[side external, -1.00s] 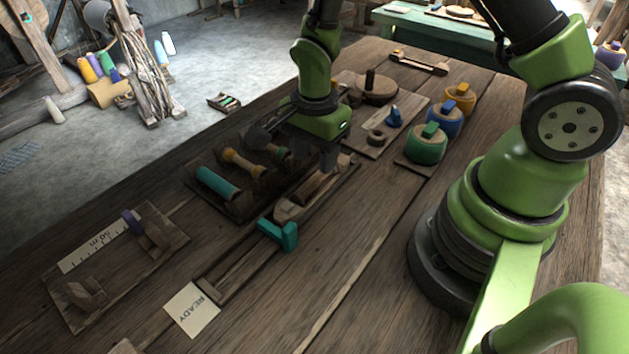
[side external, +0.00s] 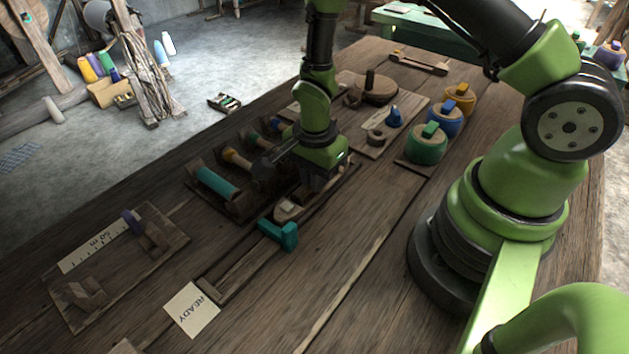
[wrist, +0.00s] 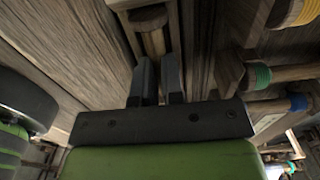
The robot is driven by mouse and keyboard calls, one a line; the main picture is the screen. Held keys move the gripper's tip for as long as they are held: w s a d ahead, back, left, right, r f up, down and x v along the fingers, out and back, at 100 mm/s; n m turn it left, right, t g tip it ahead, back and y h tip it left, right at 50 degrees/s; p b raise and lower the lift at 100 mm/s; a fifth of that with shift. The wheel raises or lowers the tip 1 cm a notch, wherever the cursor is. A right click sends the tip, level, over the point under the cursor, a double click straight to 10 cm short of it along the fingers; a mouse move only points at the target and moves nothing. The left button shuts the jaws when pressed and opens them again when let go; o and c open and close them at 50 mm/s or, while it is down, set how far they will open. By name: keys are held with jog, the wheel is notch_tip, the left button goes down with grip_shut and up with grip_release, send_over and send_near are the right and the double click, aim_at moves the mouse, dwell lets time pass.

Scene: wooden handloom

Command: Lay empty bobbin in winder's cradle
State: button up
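My gripper (wrist: 160,80) points down over the wooden shuttle-like piece (side external: 287,210) on the bench. In the wrist view its two dark fingers are apart, with a narrow gap between them. A bare wooden bobbin-like piece (wrist: 152,38) lies in a slot just beyond the fingertips, partly hidden by a finger; I cannot tell whether they touch. The winder board (side external: 112,285) is at the left, with two wooden cradle blocks (side external: 155,236), (side external: 85,294), a purple part (side external: 133,222) and a 50 m scale. No bobbin lies between the blocks.
Green (side external: 427,148), blue and orange spools stand behind.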

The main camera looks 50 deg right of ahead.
jog(key=shift+o, duration=0.4)
jog(key=shift+r, duration=0.1)
jog(key=shift+r, duration=2.7)
